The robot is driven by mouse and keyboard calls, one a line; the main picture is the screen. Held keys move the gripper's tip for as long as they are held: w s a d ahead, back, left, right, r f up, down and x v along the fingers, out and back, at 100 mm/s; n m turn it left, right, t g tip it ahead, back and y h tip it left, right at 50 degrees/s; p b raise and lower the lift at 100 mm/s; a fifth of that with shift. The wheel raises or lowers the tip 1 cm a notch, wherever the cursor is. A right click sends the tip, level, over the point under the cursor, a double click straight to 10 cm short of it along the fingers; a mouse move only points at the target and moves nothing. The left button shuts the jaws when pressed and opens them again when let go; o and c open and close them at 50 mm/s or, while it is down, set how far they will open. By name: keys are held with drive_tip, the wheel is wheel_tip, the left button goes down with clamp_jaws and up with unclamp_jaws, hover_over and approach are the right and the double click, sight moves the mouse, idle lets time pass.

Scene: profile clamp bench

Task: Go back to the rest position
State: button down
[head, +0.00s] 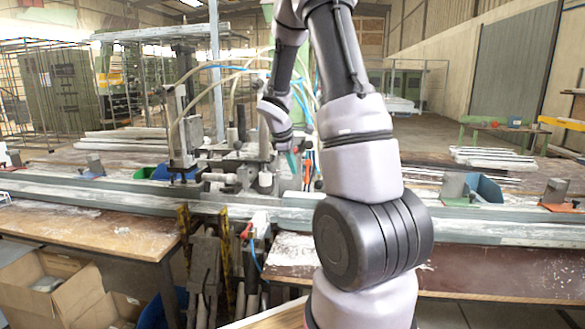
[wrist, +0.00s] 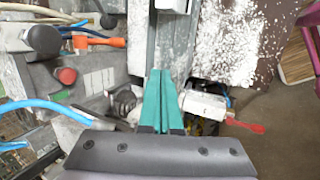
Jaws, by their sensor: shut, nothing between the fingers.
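My gripper (wrist: 161,82) points down over the clamp bench in the wrist view. Its two teal fingers are pressed together with nothing between them. In the head view my gripper (head: 294,162) hangs near the middle of the bench, just right of the clamp machine (head: 238,150) with its hoses. My own arm hides part of the bench there. In the wrist view a grey metal rail (wrist: 176,40) runs beneath the fingers.
A white box with a red handle (wrist: 205,103) is right of the fingers. Left are a grey machine block with a red button (wrist: 67,75), an orange connector (wrist: 112,42) and blue hoses. Bluish bins (head: 485,188) stand on the bench. Cardboard boxes (head: 45,290) are at lower left.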

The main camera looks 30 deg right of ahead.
drive_tip(key=s+a+r+m+t+y, duration=0.1)
drive_tip(key=s+a+r+m, duration=0.3)
drive_tip(key=s+r, duration=0.25)
drive_tip(key=s+a+r+m+t+y, duration=0.1)
drive_tip(key=s+a+r+m, duration=0.3)
drive_tip(key=r, duration=0.4)
drive_tip(key=s+a+r+m+t+y, duration=0.1)
drive_tip(key=s+a+r+m+y, duration=0.1)
drive_tip(key=s+a, duration=0.3)
drive_tip(key=s+a+r+m+t+y, duration=0.1)
drive_tip(key=s+a+r+m, duration=0.3)
drive_tip(key=s, duration=0.7)
drive_tip(key=shift+s+a+r+y, duration=0.15)
drive_tip(key=shift+a+r+y, duration=0.1)
drive_tip(key=shift+a+y, duration=0.45)
